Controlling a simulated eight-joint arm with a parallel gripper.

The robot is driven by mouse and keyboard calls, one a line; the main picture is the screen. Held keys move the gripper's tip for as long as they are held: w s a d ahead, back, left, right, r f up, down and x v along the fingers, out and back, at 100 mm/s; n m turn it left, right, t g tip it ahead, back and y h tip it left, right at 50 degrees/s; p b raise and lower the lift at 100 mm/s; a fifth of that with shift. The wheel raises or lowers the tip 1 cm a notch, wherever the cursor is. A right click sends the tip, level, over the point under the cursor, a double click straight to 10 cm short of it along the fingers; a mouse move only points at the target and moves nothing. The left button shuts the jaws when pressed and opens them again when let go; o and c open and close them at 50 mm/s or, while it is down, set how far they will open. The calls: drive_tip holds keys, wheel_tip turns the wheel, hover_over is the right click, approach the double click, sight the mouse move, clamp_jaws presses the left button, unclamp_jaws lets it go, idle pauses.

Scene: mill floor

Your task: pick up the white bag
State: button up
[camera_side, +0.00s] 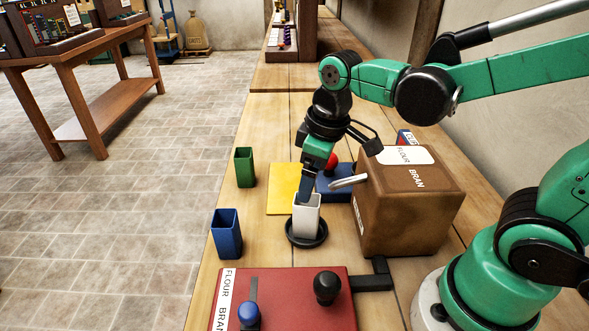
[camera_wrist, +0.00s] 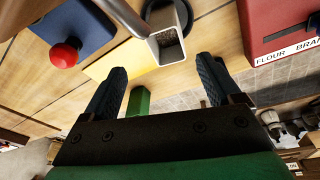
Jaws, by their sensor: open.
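The white bag (camera_side: 307,219) is a small square open-topped container. It stands upright on a round black plate (camera_side: 306,239), below the metal spout (camera_side: 349,181) of the brown box. In the wrist view the white bag (camera_wrist: 152,44) shows grey-brown grain inside. My gripper (camera_side: 309,190) points down close to the bag's top, and one dark blue finger shows in the side view. In the wrist view my gripper (camera_wrist: 161,66) is open and empty, with the bag just beyond the fingertips, not between them. Whether a finger touches the bag is unclear.
The brown flour-and-bran box (camera_side: 410,210) stands right of the bag. Behind the bag is a blue base with a red button (camera_side: 331,161). A yellow sheet (camera_side: 283,185), green cup (camera_side: 244,167) and blue cup (camera_side: 226,234) lie left. A red control box (camera_side: 290,295) is in front.

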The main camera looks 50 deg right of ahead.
sight(307, 208)
drive_tip(key=shift+w+a+f+n+g, duration=0.15)
drive_tip(key=shift+a+f+n+g, duration=0.05)
drive_tip(key=shift+f+n+g, duration=0.35)
drive_tip(key=shift+w+a+f+n+g, duration=0.1)
drive_tip(key=shift+a+f+n+g, duration=0.05)
drive_tip(key=shift+f+n+g, duration=0.4)
drive_tip(key=shift+f, duration=2.65)
clamp_jaws()
